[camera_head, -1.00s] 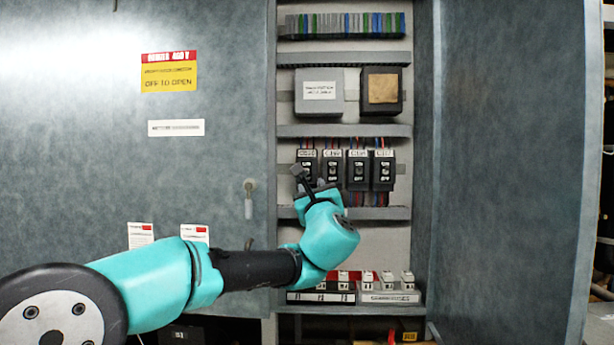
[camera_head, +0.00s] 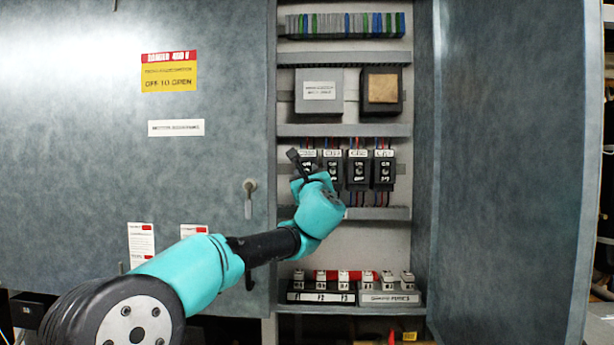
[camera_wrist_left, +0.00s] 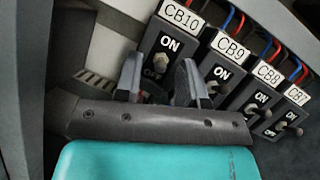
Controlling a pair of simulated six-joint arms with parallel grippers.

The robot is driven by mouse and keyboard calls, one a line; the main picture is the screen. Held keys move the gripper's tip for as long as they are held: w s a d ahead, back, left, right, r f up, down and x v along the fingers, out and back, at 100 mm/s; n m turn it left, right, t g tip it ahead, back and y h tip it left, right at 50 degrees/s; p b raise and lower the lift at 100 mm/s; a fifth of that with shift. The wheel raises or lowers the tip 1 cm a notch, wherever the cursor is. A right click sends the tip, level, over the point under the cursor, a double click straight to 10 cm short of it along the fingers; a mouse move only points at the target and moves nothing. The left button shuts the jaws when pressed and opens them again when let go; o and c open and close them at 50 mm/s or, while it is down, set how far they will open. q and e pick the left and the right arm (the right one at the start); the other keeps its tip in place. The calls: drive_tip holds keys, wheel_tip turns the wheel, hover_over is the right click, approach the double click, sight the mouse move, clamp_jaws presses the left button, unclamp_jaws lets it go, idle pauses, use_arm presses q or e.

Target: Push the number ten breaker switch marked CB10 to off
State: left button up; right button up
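The CB10 breaker (camera_wrist_left: 172,45) is a black block with a white label and an ON mark, at the left end of the breaker row in the left wrist view. In the head view CB10 (camera_head: 309,155) is partly covered by my left gripper (camera_head: 298,162). Its pale switch lever (camera_wrist_left: 160,62) shows between the two fingers of my left gripper (camera_wrist_left: 160,66), below the ON mark. The fingers are apart and hold nothing. I cannot tell whether they touch the breaker. My right gripper is not in view.
CB9 (camera_wrist_left: 222,65), CB8 (camera_wrist_left: 255,92) and CB7 (camera_wrist_left: 285,115) stand close to the right of CB10. A shelf edge (camera_head: 375,214) runs below the breakers. The cabinet door (camera_head: 150,200) with its handle (camera_head: 249,196) lies left. Fuse blocks (camera_head: 390,298) sit lower down.

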use_arm(q)
drive_tip(key=shift+c, duration=0.3)
clamp_jaws()
drive_tip(key=shift+f+t, duration=0.1)
drive_tip(key=shift+t, duration=0.2)
drive_tip(key=shift+w+f+n+t+y, duration=0.1)
drive_tip(key=shift+f+n+t+y, duration=0.15)
drive_tip(key=shift+n+t+y, duration=0.55)
drive_tip(key=shift+o, duration=0.3)
unclamp_jaws()
drive_tip(key=shift+f, duration=0.15)
drive_tip(key=v, duration=1.7)
